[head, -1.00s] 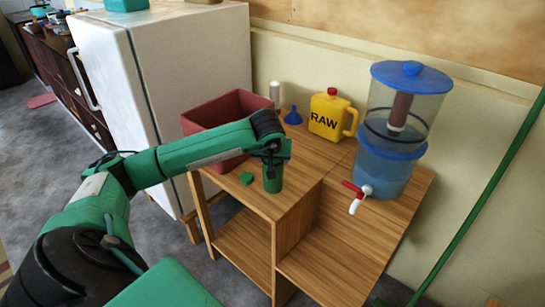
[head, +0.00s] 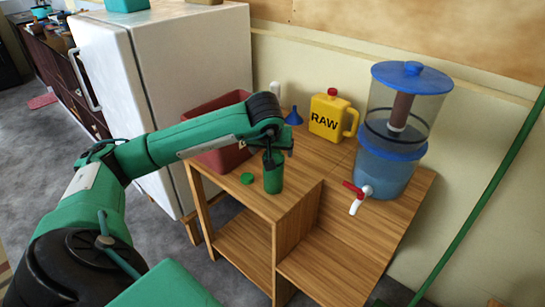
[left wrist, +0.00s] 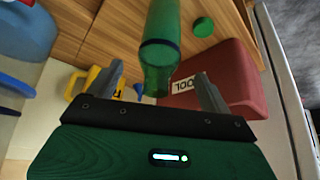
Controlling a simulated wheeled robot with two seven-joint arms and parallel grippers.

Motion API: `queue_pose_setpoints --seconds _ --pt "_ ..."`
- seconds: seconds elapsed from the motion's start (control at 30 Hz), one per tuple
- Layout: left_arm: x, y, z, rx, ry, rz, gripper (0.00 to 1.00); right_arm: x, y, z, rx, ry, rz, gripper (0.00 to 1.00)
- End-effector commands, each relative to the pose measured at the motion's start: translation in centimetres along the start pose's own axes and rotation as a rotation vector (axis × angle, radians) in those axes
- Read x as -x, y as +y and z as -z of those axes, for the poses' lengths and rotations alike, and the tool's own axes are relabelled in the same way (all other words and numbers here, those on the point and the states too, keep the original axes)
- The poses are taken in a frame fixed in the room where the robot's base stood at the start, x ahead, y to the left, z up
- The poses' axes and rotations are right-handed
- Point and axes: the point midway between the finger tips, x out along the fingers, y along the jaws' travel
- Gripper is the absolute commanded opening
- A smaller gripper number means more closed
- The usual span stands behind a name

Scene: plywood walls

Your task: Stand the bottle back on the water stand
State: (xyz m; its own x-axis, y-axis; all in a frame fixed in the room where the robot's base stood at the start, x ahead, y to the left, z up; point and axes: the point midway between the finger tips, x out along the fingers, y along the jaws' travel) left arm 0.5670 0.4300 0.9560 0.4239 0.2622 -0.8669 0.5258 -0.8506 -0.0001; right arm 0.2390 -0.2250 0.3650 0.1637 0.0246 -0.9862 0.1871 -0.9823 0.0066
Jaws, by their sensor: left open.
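The green bottle (head: 273,180) stands upright on the upper top of the wooden water stand (head: 297,200), near its front edge. My left gripper (head: 273,150) is over the bottle's top end, pointing down. In the left wrist view the bottle (left wrist: 160,40) reaches between the two spread fingers of my left gripper (left wrist: 159,78), with gaps at both sides. The gripper is open, and the fingers do not appear to press on it. A round green cap (head: 247,179) lies on the stand left of the bottle. My right gripper is out of view.
A red bin (head: 222,160) stands behind my left forearm, beside the white fridge (head: 180,80). A blue funnel (head: 293,117), a yellow "RAW" jug (head: 328,116) and a water dispenser (head: 385,170) with a red-handled tap stand along the wall.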

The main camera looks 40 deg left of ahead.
Motion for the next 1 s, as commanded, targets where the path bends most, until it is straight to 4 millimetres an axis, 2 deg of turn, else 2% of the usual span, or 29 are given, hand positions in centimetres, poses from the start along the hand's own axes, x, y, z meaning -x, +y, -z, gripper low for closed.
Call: queue_pose_setpoints --seconds 0.1,0.3,0.5,1.0 --pt "2.5 0.1 0.1 0.000 0.004 -0.002 0.82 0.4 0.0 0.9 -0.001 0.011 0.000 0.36" --pt "4.8 0.1 0.1 0.000 0.001 -0.001 0.82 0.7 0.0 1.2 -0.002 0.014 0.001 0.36" --pt "5.3 0.0 0.0 0.000 -0.001 0.001 0.82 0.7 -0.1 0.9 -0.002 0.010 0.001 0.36" --pt "5.2 0.4 -0.3 0.002 -0.008 -0.015 0.82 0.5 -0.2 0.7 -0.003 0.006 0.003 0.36"
